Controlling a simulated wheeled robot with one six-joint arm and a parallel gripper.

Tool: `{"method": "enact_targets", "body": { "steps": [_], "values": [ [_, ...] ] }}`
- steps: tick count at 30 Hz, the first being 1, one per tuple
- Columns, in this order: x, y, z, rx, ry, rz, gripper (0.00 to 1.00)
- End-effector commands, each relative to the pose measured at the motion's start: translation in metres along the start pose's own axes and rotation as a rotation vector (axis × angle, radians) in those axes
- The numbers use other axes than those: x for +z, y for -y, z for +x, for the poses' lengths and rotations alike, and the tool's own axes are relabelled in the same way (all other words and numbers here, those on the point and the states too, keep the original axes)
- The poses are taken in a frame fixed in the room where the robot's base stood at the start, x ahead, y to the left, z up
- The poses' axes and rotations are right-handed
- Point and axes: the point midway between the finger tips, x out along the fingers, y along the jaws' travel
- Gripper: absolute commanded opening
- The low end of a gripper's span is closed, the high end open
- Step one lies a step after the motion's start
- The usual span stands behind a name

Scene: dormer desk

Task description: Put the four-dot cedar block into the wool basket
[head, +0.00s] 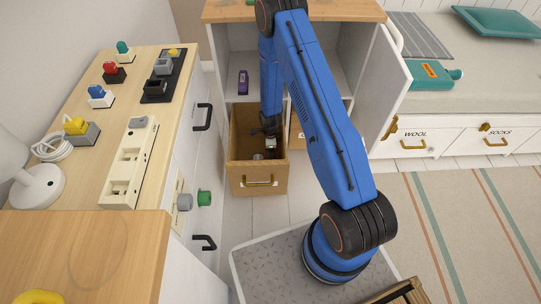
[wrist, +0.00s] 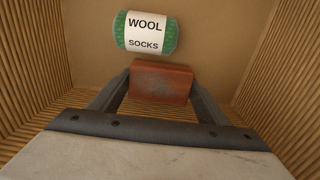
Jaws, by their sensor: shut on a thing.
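My gripper (head: 270,143) reaches down into an open, pulled-out basket (head: 257,187) with a brass handle. In the wrist view its two fingers are shut on a reddish-brown cedar block (wrist: 161,82), one finger on each side. No dots are clear on the faces that show. The block is inside the basket's ribbed walls (wrist: 38,60). Whether it touches the floor I cannot tell. A green roll with a white "WOOL SOCKS" band (wrist: 145,34) lies on the basket floor just beyond the block.
A purple item (head: 243,81) stands on the cabinet shelf above the basket. The open cabinet door (head: 381,90) is to the right. The desk (head: 60,180) with plugs and a power strip (head: 130,160) is at left. Drawers labelled WOOL (head: 415,142) and SOCKS are at right.

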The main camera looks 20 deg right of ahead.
Motion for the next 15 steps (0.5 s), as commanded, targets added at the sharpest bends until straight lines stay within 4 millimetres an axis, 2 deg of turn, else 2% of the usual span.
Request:
{"method": "enact_targets", "body": {
  "steps": [3, 6, 15],
  "values": [
    [0.0, -0.001, 0.016, 0.002, -0.001, 0.0, 0.43],
    [0.0, -0.001, 0.023, 0.002, -0.001, 0.0, 0.43],
    [0.0, -0.001, 0.024, 0.001, -0.001, 0.0, 0.43]
  ]
}}
